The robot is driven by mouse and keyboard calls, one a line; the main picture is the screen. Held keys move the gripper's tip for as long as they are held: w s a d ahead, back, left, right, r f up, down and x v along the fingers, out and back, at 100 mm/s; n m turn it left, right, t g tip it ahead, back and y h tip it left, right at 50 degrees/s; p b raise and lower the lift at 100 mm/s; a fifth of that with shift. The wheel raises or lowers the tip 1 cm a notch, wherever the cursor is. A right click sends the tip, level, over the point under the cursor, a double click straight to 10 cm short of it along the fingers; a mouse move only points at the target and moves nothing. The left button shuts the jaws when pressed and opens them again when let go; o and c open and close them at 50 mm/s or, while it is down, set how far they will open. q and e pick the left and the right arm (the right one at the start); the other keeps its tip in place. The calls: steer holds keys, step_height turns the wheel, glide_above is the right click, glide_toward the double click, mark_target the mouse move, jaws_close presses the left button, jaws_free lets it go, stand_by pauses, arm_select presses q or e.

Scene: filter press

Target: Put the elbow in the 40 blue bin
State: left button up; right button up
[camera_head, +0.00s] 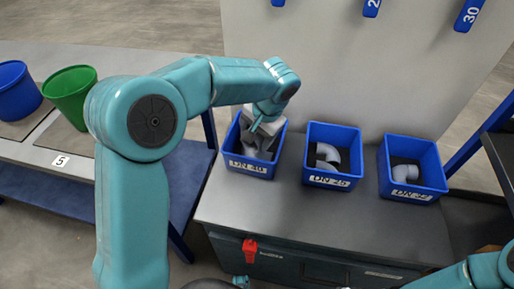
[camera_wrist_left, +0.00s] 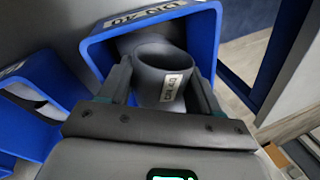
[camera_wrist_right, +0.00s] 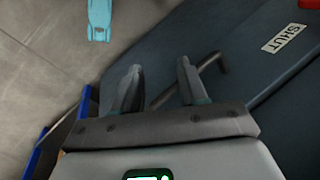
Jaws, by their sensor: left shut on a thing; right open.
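The blue bin marked DN 40 (camera_head: 249,166) stands at the left of three bins on the grey bench. My left gripper (camera_head: 262,128) reaches down into it from above. In the left wrist view the left gripper (camera_wrist_left: 162,85) is shut on a grey elbow (camera_wrist_left: 155,67) with a white DN 40 label. The elbow is at the mouth of the blue bin (camera_wrist_left: 95,52), partly inside it; whether it touches the bottom is hidden. My right gripper (camera_wrist_right: 158,85) is open and empty in the right wrist view, near the dark bench front.
The DN 25 bin (camera_head: 331,181) and another blue bin (camera_head: 412,192) stand to the right, each holding a grey elbow. A green bucket (camera_head: 70,95) and a blue bucket (camera_head: 17,92) stand on the left table. A red tag (camera_head: 250,247) is on the bench front.

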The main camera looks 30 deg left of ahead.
arm_select(q)
step_height(320, 180, down, 5)
steer(key=shift+w+r+b, duration=0.1)
steer(key=shift+w+b, duration=0.05)
steer(key=shift+b, duration=0.25)
steer(key=shift+r, duration=0.1)
steer(key=o, duration=1)
steer(key=shift+f, duration=0.2)
steer(key=shift+r, duration=0.1)
steer(key=shift+d+r, duration=0.1)
steer(key=shift+r, duration=0.2)
steer(key=p+v, duration=0.2)
steer(key=v, duration=0.9)
steer(key=shift+d+r, duration=0.1)
steer(key=shift+r, duration=0.2)
